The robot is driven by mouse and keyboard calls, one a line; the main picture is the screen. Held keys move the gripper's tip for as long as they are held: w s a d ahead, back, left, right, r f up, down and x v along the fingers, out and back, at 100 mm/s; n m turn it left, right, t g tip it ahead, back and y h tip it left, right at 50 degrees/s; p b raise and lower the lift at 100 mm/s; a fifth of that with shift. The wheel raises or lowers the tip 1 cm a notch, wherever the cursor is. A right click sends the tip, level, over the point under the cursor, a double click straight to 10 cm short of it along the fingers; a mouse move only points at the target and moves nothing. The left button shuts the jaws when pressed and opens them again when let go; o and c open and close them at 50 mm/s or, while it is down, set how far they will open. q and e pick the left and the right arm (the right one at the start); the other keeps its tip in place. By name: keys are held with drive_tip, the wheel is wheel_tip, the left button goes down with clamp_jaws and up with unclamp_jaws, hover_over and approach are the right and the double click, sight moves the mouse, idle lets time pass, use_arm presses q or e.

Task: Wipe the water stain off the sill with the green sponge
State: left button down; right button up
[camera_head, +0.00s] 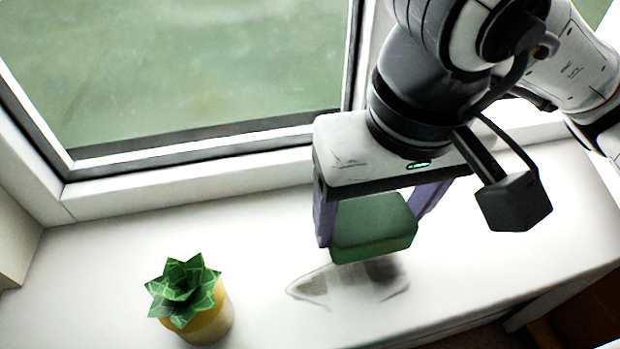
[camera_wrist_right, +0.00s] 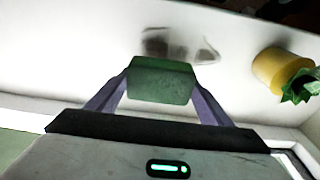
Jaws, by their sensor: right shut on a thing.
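The green sponge (camera_head: 373,228) is a block held between the fingers of my right gripper (camera_head: 378,222), which is shut on it. The sponge also shows in the right wrist view (camera_wrist_right: 161,80), between the two purple-grey fingers. The water stain (camera_head: 318,285) is a faint grey patch with a darker outline on the white sill (camera_head: 270,240). It lies just below the sponge in the head view, and part of it may be hidden by the sponge or its shadow. The stain also shows in the right wrist view (camera_wrist_right: 207,54). The sponge appears held above the sill. My left gripper is out of view.
A potted succulent (camera_head: 184,285) in a yellow pot (camera_head: 212,322) stands on the sill left of the stain. A window with a white frame (camera_head: 190,183) runs along the back. The sill's front edge is at lower right, and the sill right of the stain is clear.

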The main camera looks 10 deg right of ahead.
sight(368, 212)
wheel_tip(368, 212, up, 2)
drive_tip(key=shift+p, duration=0.45)
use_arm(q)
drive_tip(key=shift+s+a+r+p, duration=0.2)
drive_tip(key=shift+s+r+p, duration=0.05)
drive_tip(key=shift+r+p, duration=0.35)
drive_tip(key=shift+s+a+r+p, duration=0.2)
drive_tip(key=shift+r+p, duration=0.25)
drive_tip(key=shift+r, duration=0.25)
use_arm(e)
drive_tip(key=shift+r, duration=1.8)
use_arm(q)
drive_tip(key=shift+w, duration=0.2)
